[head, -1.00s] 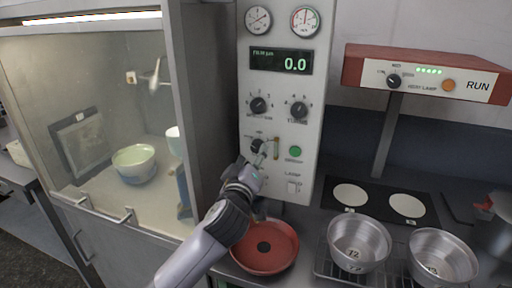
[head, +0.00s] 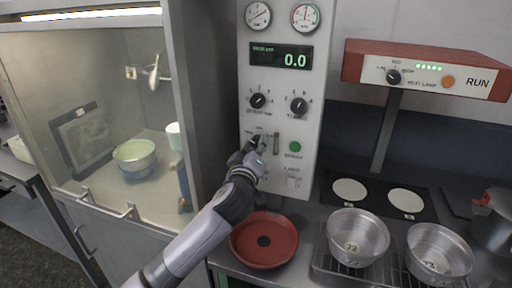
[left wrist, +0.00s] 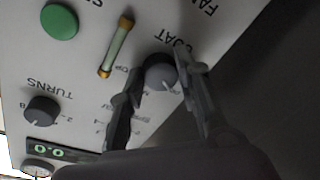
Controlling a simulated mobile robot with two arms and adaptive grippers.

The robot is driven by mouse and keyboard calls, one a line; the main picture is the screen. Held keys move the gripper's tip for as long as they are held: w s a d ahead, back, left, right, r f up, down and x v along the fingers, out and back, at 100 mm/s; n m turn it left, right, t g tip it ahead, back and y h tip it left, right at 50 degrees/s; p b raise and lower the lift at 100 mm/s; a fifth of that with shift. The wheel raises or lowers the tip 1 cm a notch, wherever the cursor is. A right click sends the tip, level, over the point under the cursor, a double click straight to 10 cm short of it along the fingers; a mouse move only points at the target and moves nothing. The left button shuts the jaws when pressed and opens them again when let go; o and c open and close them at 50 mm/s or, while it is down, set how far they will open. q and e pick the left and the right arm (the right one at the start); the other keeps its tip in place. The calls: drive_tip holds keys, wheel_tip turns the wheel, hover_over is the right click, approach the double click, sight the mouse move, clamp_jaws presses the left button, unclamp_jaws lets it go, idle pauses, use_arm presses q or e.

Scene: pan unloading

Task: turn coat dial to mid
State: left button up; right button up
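The coat dial (left wrist: 160,72) is a dark grey round knob with a white pointer mark on the pale panel. In the left wrist view, which shows the panel turned about upside down, its mark points to the lower right. My left gripper (left wrist: 160,75) has one finger on each side of the dial, with a thin gap visible on the left side; contact on the right side is unclear. In the head view my left gripper (head: 257,145) is at the panel and mostly covers the dial. My right gripper is not in view.
A yellowish glass tube (head: 276,144) and a green button (head: 295,146) sit right of the dial. The turns dial (head: 299,104) is above. A red pan (head: 264,241) lies below, with metal pans (head: 357,240) on a rack to the right. A glazed cabinet (head: 85,110) stands left.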

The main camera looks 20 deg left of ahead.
use_arm(q)
drive_tip(key=c, duration=0.6)
drive_tip(key=shift+f, duration=0.1)
drive_tip(key=m, duration=0.6)
drive_tip(key=m+t+h, duration=0.1)
drive_tip(key=m, duration=0.5)
drive_tip(key=shift+a+f, duration=0.1)
drive_tip(key=shift+a, duration=0.05)
drive_tip(key=shift+m, duration=0.4)
drive_tip(key=o, duration=1.2)
drive_tip(key=shift+c, duration=0.2)
